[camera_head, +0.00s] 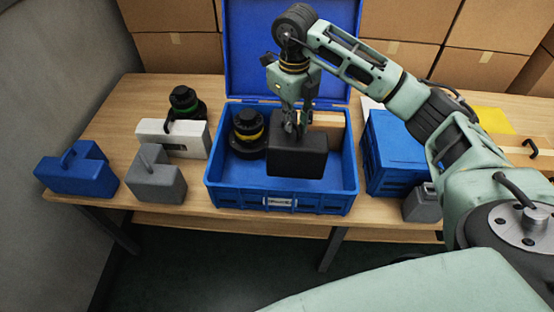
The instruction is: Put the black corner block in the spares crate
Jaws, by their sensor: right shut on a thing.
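The black corner block (297,160) is in the head view, at the middle of the open blue crate (281,200). My right gripper (296,128) points down and is shut on the top of the block. The block is over the crate's inside, between its walls; I cannot tell whether it touches the floor of the crate. The crate has a small label, too small to read surely, on its front wall, and its lid stands open behind. My left gripper is not in view.
Inside the crate are a black round part with a yellow band (249,133) and a tan block (328,124). To the left stand a blue block (77,176), a grey block (156,180), a white block (187,139) and a green-banded part (187,102). Another blue crate (397,150) is right.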

